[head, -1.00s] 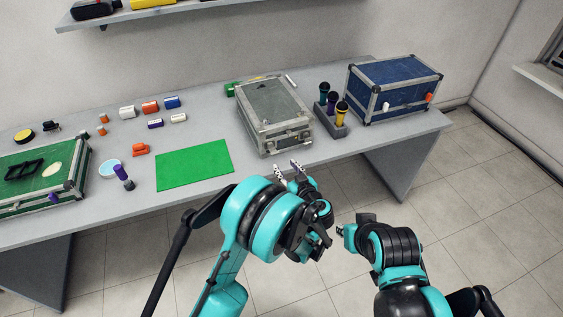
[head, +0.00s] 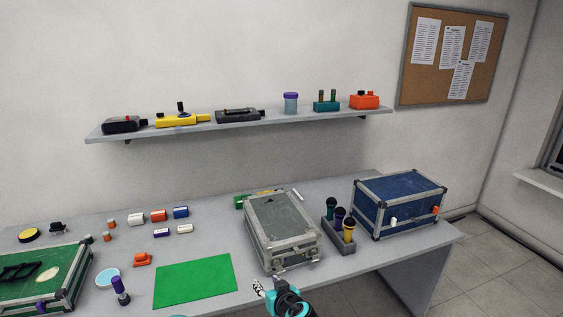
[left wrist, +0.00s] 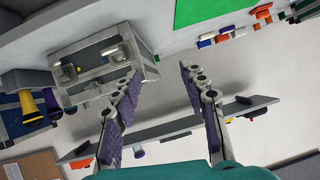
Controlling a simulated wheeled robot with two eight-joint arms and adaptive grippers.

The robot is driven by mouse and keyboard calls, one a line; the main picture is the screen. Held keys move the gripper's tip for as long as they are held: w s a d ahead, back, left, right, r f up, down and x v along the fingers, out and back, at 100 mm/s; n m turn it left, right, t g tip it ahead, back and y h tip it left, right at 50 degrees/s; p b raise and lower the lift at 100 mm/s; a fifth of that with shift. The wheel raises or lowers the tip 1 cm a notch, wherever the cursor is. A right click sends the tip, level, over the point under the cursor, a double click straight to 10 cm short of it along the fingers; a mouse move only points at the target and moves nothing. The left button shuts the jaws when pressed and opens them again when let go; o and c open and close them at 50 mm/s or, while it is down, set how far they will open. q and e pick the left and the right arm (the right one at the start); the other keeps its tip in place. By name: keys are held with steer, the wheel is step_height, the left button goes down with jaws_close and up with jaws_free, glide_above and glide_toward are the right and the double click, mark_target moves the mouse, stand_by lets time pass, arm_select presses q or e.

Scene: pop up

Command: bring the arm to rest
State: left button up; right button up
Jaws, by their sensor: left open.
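My left gripper (head: 268,289) shows at the bottom edge of the head view, in front of the grey case's near edge. In the left wrist view its two purple-padded fingers (left wrist: 160,78) stand wide apart with nothing between them. The grey case (head: 281,227) with metal edges stands closed on the table, and it also shows in the left wrist view (left wrist: 98,72), apart from the fingers. Most of my left arm is below the head view's edge. My right gripper is in neither view.
The grey table (head: 215,254) holds a green mat (head: 195,281), a green case (head: 40,275) at left, a rack of upright tools (head: 340,235) and a blue case (head: 398,203) at right. A wall shelf (head: 240,126) carries several devices. Free floor lies at the right.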

arm_select(q)
steer(key=s+a+r+m+g+h, duration=0.1)
steer(key=s+a+r+g, duration=0.15)
steer(key=s+a, duration=0.4)
steer(key=s+a+r+m+g+h, duration=0.1)
steer(key=s+a+r, duration=0.3)
steer(key=s+a, duration=0.25)
steer(key=s+m+h, duration=0.1)
steer(key=s+h, duration=0.2)
steer(key=s, duration=1.1)
steer(key=shift+a+f+g, duration=0.35)
steer(key=shift+a+f, duration=0.05)
steer(key=shift+f, duration=0.05)
